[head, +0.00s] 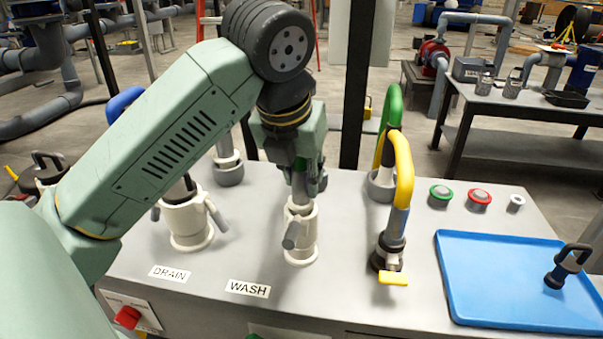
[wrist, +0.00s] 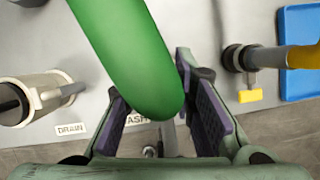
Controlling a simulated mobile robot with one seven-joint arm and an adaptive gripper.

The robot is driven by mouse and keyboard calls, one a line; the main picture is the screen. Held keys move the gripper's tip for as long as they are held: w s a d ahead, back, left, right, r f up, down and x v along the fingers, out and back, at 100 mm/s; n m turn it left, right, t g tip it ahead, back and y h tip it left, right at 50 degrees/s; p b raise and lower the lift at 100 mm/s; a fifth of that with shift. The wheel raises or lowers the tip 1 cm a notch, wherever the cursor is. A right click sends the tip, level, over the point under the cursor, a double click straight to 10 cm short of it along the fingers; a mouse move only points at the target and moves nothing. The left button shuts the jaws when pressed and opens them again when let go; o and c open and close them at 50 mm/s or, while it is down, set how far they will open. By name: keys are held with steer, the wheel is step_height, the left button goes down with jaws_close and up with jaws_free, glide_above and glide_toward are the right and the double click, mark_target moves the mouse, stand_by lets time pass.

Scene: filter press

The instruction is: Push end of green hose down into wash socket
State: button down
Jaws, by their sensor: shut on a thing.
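The wash socket (head: 301,243) is a cream upright cup with a grey lever, behind the WASH label (head: 248,289). My gripper (head: 303,185) is right above it, pointing down. In the wrist view, the green hose (wrist: 125,55) runs from the top down between my purple-padded fingers (wrist: 165,115), which are shut on it. The hose end is hidden there by the hose itself. In the head view, my arm and gripper hide most of the held part, and I cannot tell how deep the end sits in the socket.
The drain socket (head: 187,225) stands to the left. A yellow hose (head: 403,165) on a valve stands close on the right, with a green arch (head: 394,100) behind it. A blue tray (head: 480,312) lies farther right. Push buttons (head: 479,196) are at the back right.

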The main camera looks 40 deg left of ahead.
steer(key=c, duration=1.3)
jaws_free()
steer(key=v, duration=1.2)
